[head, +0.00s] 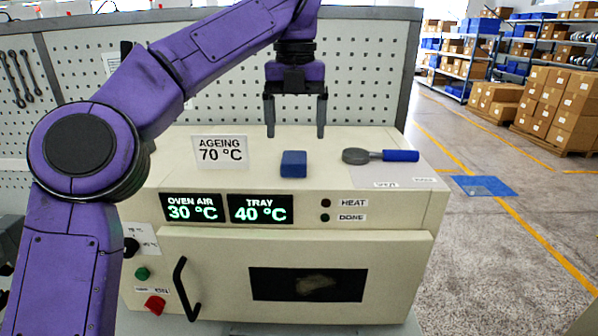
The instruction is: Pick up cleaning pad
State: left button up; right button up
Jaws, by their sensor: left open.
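The cleaning pad looks to be the small blue block (293,164) on the flat top of the cream oven (240,178). My left gripper (295,133) points down above and slightly behind the blue block, with its two dark fingers spread apart. Nothing is between the fingers, and they do not touch the block. My right gripper is not in view.
A tool with a blue handle and round grey head (362,156) lies right of the block. A sign reading AGEING 70 °C (221,151) stands to its left. A grey pegboard (370,60) rises behind. The oven door has a black handle (183,290).

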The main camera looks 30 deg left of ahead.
aim_at(295, 155)
pick_arm(q)
jog(key=f, duration=0.2)
jog(key=shift+s+a+f+b, duration=0.15)
jog(key=shift+a+f+b, duration=0.15)
jog(key=shift+b, duration=0.1)
jog(key=f, duration=0.1)
jog(key=w+f, duration=0.2)
jog(key=f, duration=0.1)
jog(key=shift+a+b, duration=0.2)
jog(key=shift+b, duration=0.15)
jog(key=shift+s+r, duration=0.2)
jog(key=shift+s, duration=0.2)
jog(key=shift+s+d+r, duration=0.1)
jog(key=shift+s, duration=0.05)
jog(key=shift+c, duration=1.2)
jog(key=c, duration=0.9)
